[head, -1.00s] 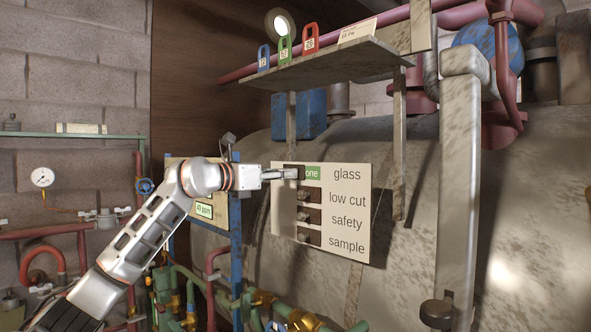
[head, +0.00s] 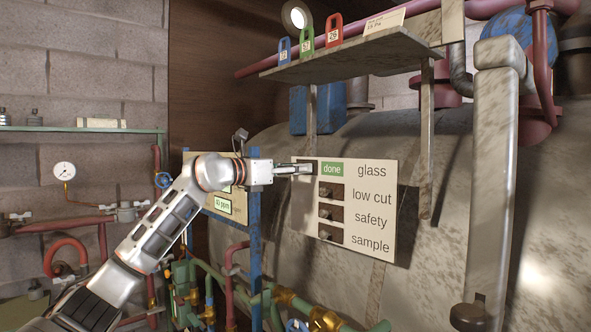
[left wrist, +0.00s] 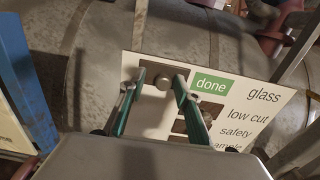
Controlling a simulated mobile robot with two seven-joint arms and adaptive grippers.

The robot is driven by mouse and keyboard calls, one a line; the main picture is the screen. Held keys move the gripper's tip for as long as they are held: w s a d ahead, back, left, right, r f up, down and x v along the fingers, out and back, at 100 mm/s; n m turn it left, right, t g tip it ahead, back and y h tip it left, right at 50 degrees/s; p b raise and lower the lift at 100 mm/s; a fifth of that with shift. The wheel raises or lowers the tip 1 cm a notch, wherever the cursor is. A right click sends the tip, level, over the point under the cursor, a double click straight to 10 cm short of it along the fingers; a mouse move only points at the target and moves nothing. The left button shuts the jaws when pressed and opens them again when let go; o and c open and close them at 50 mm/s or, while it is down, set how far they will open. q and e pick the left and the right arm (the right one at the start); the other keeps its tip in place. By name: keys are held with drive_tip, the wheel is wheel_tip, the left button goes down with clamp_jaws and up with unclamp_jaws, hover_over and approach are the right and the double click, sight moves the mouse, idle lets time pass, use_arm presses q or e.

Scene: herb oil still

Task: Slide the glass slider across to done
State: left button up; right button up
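The cream panel (head: 383,195) on the tank carries several dark sliders with knobs. The glass slider is the top one; its dark plate (left wrist: 149,74) and round knob (left wrist: 162,83) show in the left wrist view. It sits further left than the sliders below. To its right the green "done" field (head: 332,169) is fully uncovered. My left gripper (head: 308,169) is at the glass slider, partly hiding it in the head view. In the left wrist view, the fingers (left wrist: 158,80) stand apart on either side of the knob, with gaps visible. My right gripper is out of view.
The low cut slider (head: 329,191), safety slider (head: 329,213) and sample slider (head: 329,235) lie just below. A shelf (head: 365,55) with coloured tags overhangs the panel. A blue post (head: 255,262) stands left, and a pale upright beam (head: 491,180) stands right.

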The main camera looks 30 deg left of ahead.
use_arm(q)
drive_tip(key=v, duration=1.2)
idle(0.4)
